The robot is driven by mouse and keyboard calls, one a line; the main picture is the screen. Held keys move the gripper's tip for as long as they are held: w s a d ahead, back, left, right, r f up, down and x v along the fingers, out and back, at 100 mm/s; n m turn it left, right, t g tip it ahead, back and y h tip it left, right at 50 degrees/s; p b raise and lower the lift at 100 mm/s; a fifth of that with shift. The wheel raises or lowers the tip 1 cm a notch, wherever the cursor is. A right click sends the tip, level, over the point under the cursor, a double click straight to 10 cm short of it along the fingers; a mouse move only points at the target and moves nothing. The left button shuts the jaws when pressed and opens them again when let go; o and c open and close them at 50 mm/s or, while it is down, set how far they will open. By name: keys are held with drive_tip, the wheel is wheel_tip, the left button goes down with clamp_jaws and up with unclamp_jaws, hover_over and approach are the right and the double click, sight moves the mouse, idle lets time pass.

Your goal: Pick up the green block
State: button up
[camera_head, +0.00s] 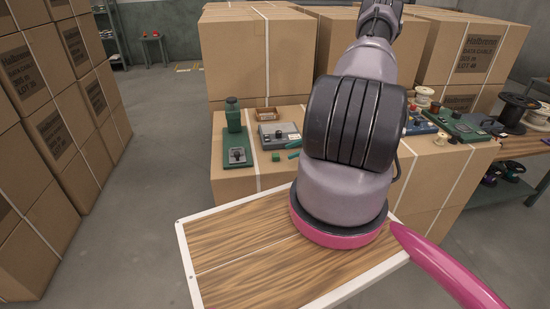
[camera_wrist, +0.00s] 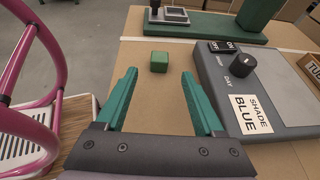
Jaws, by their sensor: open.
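The small green block (camera_wrist: 159,62) lies on the cardboard box top in the wrist view, just beyond and between my fingertips. It also shows in the head view (camera_head: 276,157) as a small green cube near the box's front edge. My gripper (camera_wrist: 162,90) is open, with two green fingers spread apart and nothing between them. The block is apart from both fingers. In the head view my arm covers the area to the right, and only a bit of green finger (camera_head: 294,155) shows beside the block.
A grey control box (camera_wrist: 256,90) labelled "SHADE BLUE" stands close right of my gripper. A green stand (camera_wrist: 200,25) lies beyond the block. Stacked cartons (camera_head: 258,55) rise behind. A wood-topped tray (camera_head: 235,255) is in front, with pink tubing (camera_wrist: 45,75) at left in the wrist view.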

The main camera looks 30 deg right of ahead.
sight(280, 160)
drive_tip(key=x, duration=0.5)
drive_tip(key=shift+w+a, duration=0.1)
drive_tip(key=shift+a, duration=0.3)
clamp_jaws()
